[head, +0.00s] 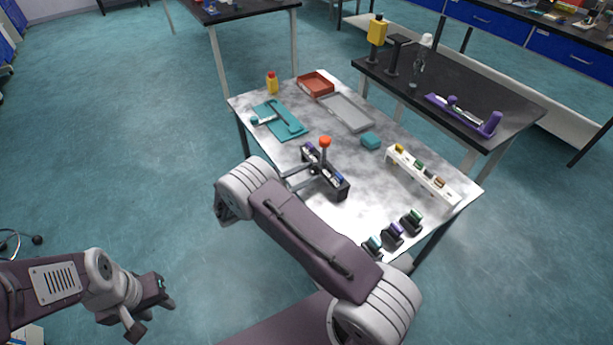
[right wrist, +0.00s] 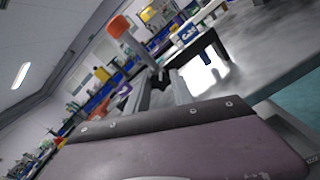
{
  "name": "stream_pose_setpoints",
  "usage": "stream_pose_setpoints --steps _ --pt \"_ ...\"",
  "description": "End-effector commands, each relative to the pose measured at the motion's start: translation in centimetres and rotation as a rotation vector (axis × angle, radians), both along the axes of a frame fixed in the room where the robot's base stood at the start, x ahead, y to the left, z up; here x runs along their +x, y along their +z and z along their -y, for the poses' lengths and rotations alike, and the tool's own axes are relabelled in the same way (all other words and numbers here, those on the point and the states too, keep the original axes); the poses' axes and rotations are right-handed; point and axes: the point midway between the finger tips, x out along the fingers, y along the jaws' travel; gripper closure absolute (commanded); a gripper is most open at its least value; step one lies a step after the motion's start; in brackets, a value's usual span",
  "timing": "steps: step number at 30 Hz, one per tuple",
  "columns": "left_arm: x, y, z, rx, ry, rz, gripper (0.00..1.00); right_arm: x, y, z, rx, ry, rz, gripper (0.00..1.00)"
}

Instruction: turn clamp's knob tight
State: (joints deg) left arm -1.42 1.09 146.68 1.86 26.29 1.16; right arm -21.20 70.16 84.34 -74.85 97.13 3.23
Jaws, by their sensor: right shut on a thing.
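The clamp (head: 339,188), a long black piece with blue-purple parts, lies on the speckled table. A grey post with an orange top (head: 324,141) stands up from its middle; the orange top also shows in the right wrist view (right wrist: 119,26). My right gripper (head: 315,172) reaches in from the left side of the clamp. In the right wrist view its two fingers (right wrist: 165,88) are shut on a small dark part at the foot of the post, which looks like the clamp's knob; the fingers partly hide it. My left gripper (head: 150,307) is open and empty, away from the table, low at the left.
On the table are a teal tray (head: 270,125), a yellow bottle (head: 272,83), a red tray (head: 315,84), a grey tray (head: 346,112), a teal block (head: 371,141), a white rack (head: 420,177) and small dark holders (head: 393,236). A black table (head: 470,90) stands behind at right.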

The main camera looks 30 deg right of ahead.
Motion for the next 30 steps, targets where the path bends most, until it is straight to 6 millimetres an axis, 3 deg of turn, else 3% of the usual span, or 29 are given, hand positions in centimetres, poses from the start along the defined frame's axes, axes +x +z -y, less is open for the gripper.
stream_pose_setpoints --steps 18,30 --pt "0.0 -3.5 0.0 0.0 0.0 0.0 0.64 -0.1 -0.4 0.0 0.044 0.0 0.564 1.0" --pt "0.0 -5.1 0.0 0.0 0.0 0.0 0.64 -0.2 -0.3 0.0 0.064 -0.001 0.803 1.0"
